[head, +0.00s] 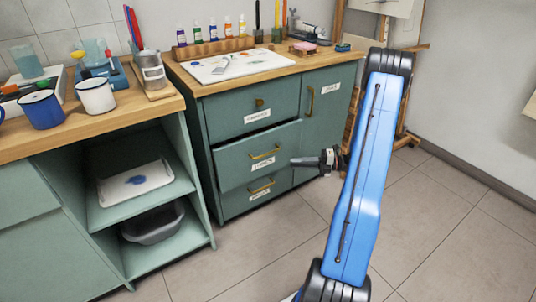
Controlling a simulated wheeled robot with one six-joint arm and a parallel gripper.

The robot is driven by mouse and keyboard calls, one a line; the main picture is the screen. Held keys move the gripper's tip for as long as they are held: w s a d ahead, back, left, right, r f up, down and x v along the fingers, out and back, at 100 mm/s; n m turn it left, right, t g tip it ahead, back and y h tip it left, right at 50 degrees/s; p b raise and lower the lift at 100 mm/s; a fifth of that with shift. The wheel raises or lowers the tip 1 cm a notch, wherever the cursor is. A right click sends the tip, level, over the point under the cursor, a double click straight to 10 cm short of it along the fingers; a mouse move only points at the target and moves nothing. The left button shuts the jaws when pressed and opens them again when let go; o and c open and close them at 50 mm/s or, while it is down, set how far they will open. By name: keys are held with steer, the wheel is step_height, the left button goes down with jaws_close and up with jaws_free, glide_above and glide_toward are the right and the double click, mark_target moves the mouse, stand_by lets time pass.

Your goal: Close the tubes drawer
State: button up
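A green cabinet with a wooden top holds stacked drawers with brass pulls and white labels too small to read. The middle drawer (240,162) stands out from the cabinet, with a dark gap along its top edge. The top drawer (228,110) and the bottom drawer (237,199) look shut. I cannot tell from the labels which is the tubes drawer. My gripper (296,162) points left, in front of the right end of the middle drawer. Whether it touches the drawer front is unclear. Its fingers are too small to show whether they are open.
The cabinet top (290,65) carries paint tubes in a wooden rack (215,48) and a white palette board (226,67). A cupboard door (326,108) is right of the drawers. An open-shelf counter (150,107) with mugs stands left. An easel is behind my arm. The floor (254,257) in front is clear.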

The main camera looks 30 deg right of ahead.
mark_target(267, 154)
steer(key=w+a+t, duration=0.1)
steer(key=w+a, duration=0.2)
steer(key=w+a+m+t, duration=0.1)
steer(key=w+a, duration=0.2)
steer(key=w, duration=0.1)
steer(key=w+a+r+t, duration=0.1)
steer(key=w+a, duration=0.2)
steer(key=w, duration=0.1)
steer(key=shift+w+a+r+m, duration=0.1)
steer(key=shift+m, duration=0.3)
stand_by(0.3)
steer(key=shift+c, duration=0.7)
jaws_close()
